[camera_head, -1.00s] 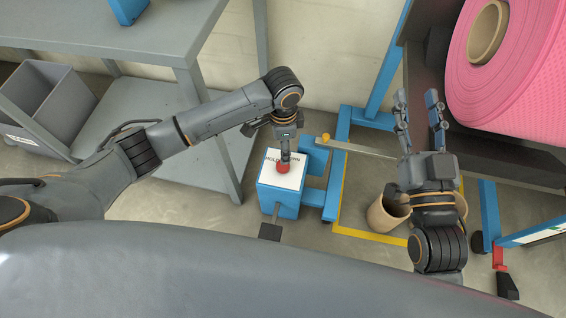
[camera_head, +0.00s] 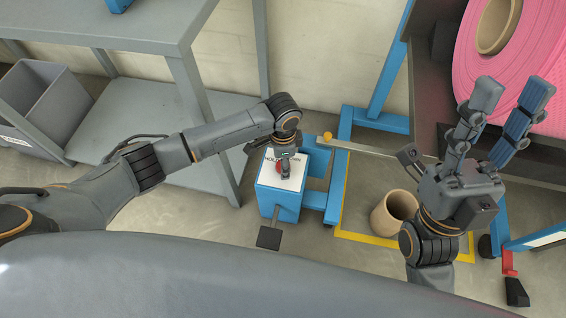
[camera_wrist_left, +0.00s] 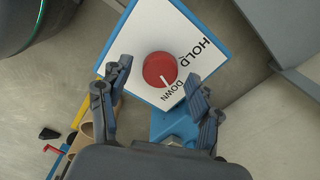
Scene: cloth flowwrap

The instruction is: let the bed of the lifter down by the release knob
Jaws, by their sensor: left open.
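The red release knob (camera_head: 279,167) sits on a white plate marked HOLD and DOWN, on top of a blue box (camera_head: 278,203). In the left wrist view the knob (camera_wrist_left: 159,70) has a white mark pointing toward the word DOWN. My left gripper (camera_head: 285,172) points down over the knob. Its open fingers (camera_wrist_left: 158,76) stand on either side of the knob, apparently apart from it. My right gripper (camera_head: 512,98) is open and empty, fingers pointing up, in front of the pink roll (camera_head: 540,60). The lifter's bed is not clearly distinguishable.
A blue frame (camera_head: 343,165) stands beside the box, and a yellow line (camera_head: 375,237) marks the floor. A cardboard core (camera_head: 393,213) stands inside it. A black pedal (camera_head: 269,238) lies before the box. A grey shelf (camera_head: 160,150) with a grey bin (camera_head: 45,100) is at left.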

